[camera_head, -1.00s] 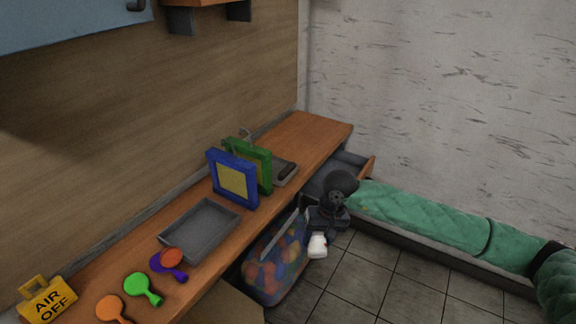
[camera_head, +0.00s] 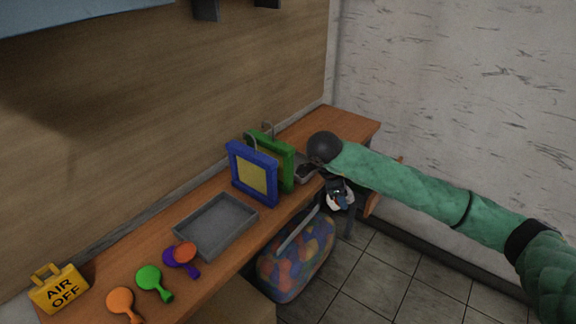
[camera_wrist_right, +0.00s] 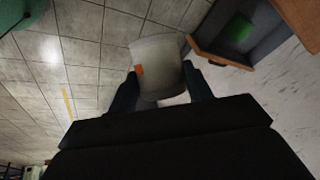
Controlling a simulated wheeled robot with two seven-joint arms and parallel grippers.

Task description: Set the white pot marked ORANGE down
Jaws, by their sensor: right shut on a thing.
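The white pot (camera_wrist_right: 158,62) with a small orange mark is between the two fingers of my right gripper (camera_wrist_right: 160,85) in the right wrist view. The fingers are shut on it, one on each side. In the head view the white pot (camera_head: 338,200) shows small below the right gripper (camera_head: 338,186), off the right front edge of the bench and above the floor. My right arm partly hides it, and its lettering is too small to read. My left gripper is not in view.
An open drawer (camera_wrist_right: 237,56) is close by in the wrist view.

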